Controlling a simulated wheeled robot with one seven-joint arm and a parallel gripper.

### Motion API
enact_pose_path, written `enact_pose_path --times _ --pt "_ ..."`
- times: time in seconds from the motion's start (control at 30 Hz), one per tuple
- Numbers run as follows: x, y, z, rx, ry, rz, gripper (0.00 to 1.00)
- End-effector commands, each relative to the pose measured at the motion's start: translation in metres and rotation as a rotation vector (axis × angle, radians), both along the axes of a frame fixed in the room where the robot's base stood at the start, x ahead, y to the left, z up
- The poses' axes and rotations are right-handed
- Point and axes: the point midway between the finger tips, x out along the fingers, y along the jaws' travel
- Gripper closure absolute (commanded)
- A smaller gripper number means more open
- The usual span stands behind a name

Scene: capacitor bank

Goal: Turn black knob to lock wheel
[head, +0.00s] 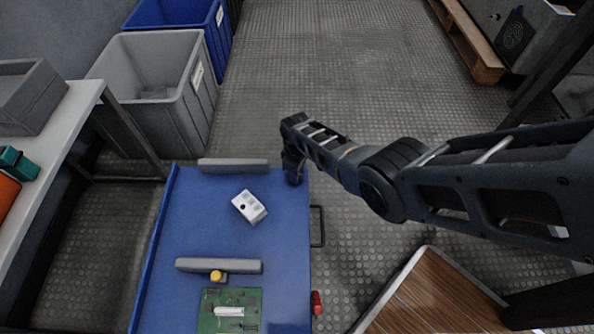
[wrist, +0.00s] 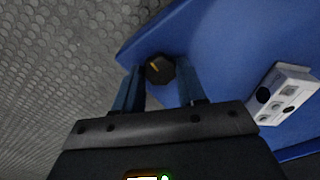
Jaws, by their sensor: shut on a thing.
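The black knob (wrist: 160,68) sits at the corner of the blue cart top (wrist: 225,50) in the wrist view. A yellow-orange mark on its face points up and left. My gripper (wrist: 160,82) has one finger on each side of the knob and is shut on it. In the head view my gripper (head: 294,178) reaches down at the far right corner of the blue cart (head: 190,225) and hides the knob. The wheel is not visible in either view.
A white block with holes (head: 249,207) lies on the cart near the gripper. Grey bars (head: 233,165) (head: 219,265), a yellow button (head: 217,276) and a green circuit board (head: 230,296) are also there. A handle (head: 318,226) sticks out right.

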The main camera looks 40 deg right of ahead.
Motion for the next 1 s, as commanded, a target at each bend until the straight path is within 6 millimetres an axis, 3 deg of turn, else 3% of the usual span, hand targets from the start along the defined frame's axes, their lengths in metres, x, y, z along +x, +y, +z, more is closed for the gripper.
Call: enact_pose_path --times 0.23,0.27,0.5,0.8,1.0 --pt "0.000 0.000 0.000 0.001 0.000 -0.002 0.90" --pt "0.000 0.000 0.000 0.001 0.000 -0.002 0.59" --pt "0.000 0.000 0.000 0.001 0.000 -0.001 0.36" --pt "0.000 0.000 0.003 0.001 0.000 -0.001 0.34" --pt "0.000 0.000 0.027 0.001 -0.001 -0.001 0.34"
